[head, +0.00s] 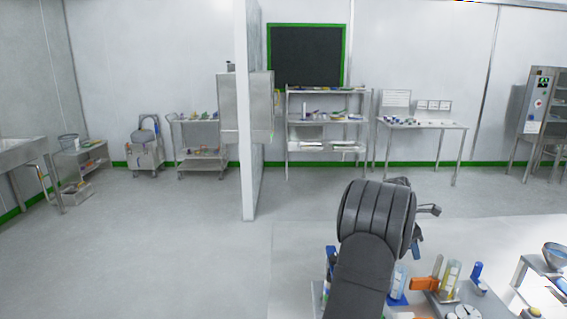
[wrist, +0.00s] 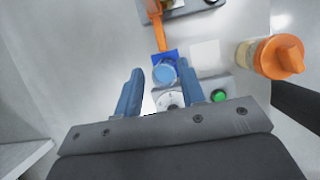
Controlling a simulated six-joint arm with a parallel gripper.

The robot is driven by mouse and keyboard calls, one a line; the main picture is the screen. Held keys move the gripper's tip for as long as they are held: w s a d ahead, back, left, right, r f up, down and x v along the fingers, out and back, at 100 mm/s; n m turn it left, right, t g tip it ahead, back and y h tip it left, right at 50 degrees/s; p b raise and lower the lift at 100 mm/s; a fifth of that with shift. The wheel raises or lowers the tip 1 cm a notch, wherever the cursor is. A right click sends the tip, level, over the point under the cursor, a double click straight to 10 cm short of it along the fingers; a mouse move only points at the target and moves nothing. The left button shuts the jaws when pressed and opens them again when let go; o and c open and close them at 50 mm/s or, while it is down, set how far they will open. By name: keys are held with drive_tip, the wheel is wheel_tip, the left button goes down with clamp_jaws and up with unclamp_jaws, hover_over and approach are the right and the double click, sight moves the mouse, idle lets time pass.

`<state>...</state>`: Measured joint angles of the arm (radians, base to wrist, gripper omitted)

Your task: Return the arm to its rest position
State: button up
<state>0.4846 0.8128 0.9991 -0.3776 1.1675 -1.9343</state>
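My arm (head: 375,225) is dark grey and rises over the bench in the head view, bent at a large rounded joint. My gripper (wrist: 160,78) shows two blue fingers set well apart in the wrist view, with nothing held between them. A round blue-topped item (wrist: 165,73) on a blue square base lies beyond the fingertips, apart from them as far as I can tell. In the head view, the arm hides most of the gripper; only a blue part shows at its right side.
The bench (head: 300,260) holds an orange-handled item (head: 424,284), a yellowish cylinder (head: 451,275), a blue item (head: 477,271) and a metal bowl (head: 555,256) on a stand. The wrist view shows an orange-capped jar (wrist: 278,57) and a green button (wrist: 219,96). Air above the bench is clear.

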drive_tip(key=x, duration=0.5)
drive_tip(key=shift+f, duration=0.25)
